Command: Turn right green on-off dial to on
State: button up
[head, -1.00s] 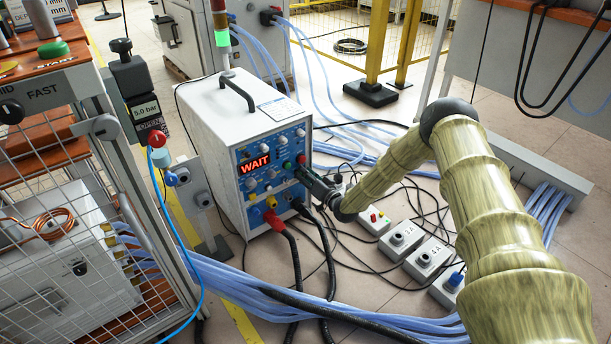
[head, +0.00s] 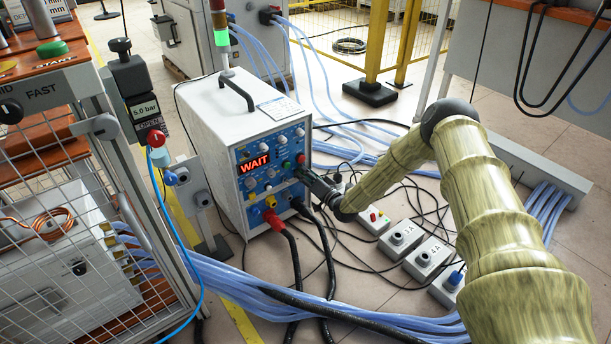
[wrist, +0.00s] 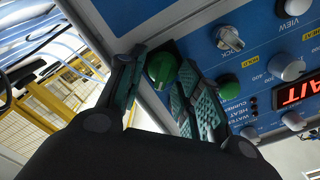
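The right green dial (wrist: 161,68) is a round knob on the blue front panel of the heater box (head: 229,108). In the wrist view, which shows the panel turned over, it sits between my two fingers. My gripper (wrist: 157,72) is open around this dial, with a gap on the left finger's side. The right finger is very close to the dial; I cannot tell if it touches. A second green dial (wrist: 228,85) lies just outside the right finger. In the head view my gripper (head: 303,175) is at the panel's right edge and hides the right dial.
A red WAIT display (head: 254,164) and several grey knobs are on the panel. Thick red and black cables (head: 287,245) leave its lower front. Small control boxes (head: 402,238) stand on the floor below my arm. A wire-mesh cage (head: 80,220) is at left.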

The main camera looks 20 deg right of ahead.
jog(key=v, duration=1.2)
dwell(0.5)
jog(key=s+a+f+n+g+h+p, duration=0.1)
jog(key=s+a+f+g, duration=0.4)
jog(key=s, duration=0.6)
jog(key=s+a+f+n+g+h+p, duration=0.1)
jog(key=s+a+f+g+p, duration=0.15)
jog(key=s+a+f, duration=0.5)
jog(key=s+d+r+n+g+h, duration=0.1)
jog(key=s+r+g, duration=0.15)
jog(key=s, duration=0.85)
jog(key=s+d+r+n+g+h+p, duration=0.15)
jog(key=s+g, duration=0.25)
jog(key=s, duration=0.7)
jog(key=s+d+r+g+h, duration=0.1)
jog(key=s+g+h, duration=0.15)
jog(key=s, duration=0.85)
notch_tip(320, 180, up, 38)
jog(key=p, duration=3.7)
jog(key=shift+s+y+p, duration=0.3)
jog(key=shift+s+y, duration=0.1)
jog(key=shift+f+g, duration=0.1)
jog(key=shift+g, duration=0.15)
